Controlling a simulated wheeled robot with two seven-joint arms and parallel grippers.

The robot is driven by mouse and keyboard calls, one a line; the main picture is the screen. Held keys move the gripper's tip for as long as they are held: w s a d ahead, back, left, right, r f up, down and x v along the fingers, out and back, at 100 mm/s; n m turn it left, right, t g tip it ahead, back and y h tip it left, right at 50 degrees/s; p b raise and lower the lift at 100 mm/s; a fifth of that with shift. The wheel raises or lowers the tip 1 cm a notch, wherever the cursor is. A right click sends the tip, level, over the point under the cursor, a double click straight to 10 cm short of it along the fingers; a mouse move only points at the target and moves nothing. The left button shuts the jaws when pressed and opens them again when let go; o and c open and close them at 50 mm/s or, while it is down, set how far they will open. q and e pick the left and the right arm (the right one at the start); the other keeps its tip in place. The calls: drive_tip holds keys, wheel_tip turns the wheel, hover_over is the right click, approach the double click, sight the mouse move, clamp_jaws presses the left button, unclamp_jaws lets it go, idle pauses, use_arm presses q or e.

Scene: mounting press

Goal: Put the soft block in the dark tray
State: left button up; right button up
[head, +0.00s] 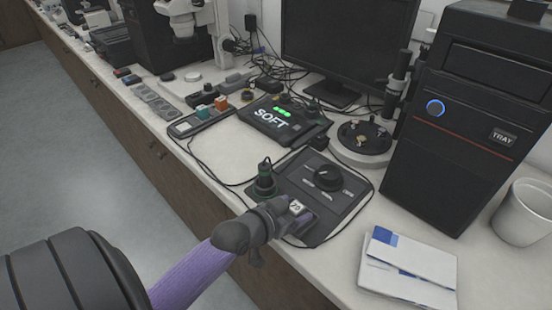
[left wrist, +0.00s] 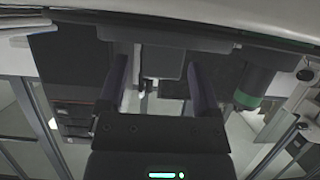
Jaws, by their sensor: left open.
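A dark box (head: 275,122) with the glowing word SOFT and green lights lies on the bench in the head view. A black tower (head: 440,150) bears a TRAY label; I cannot make out a separate open tray. My left gripper (head: 296,214) is open at the near edge of a dark knob panel (head: 322,190). A small block with a pale marked face (head: 297,206) shows between its purple fingers; I cannot tell whether it is the soft block. In the left wrist view a grey block (left wrist: 160,61) shows between the open fingers (left wrist: 159,82). My right gripper is not in view.
A black green-ringed knob post (head: 264,180) stands close beside my left gripper. A round black stage (head: 364,138) is behind the panel. White-blue packets (head: 408,268) and a white cup (head: 522,212) are at the right. Cables cross the bench.

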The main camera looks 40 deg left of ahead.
use_arm(q)
drive_tip(key=d+p+v, duration=0.1)
drive_tip(key=p+v, duration=0.1)
drive_tip(key=v, duration=0.6)
drive_tip(key=s+a+f+n+g+y, duration=0.1)
drive_tip(key=s+f+g, duration=0.15)
drive_tip(key=f, duration=0.45)
drive_tip(key=s+a+f+g, duration=0.1)
drive_tip(key=s+f+g, duration=0.15)
drive_tip(key=f, duration=0.55)
drive_tip(key=s+d+f+m+g, duration=0.1)
drive_tip(key=s+d+f+g, duration=0.3)
drive_tip(key=s+f, duration=0.4)
drive_tip(key=s+d+f+m+g, duration=0.1)
drive_tip(key=s+d+f+g, duration=0.3)
drive_tip(key=s+f, duration=0.5)
drive_tip(key=s, duration=0.6)
drive_tip(key=shift+s+d+m, duration=0.15)
drive_tip(key=shift+m, duration=0.25)
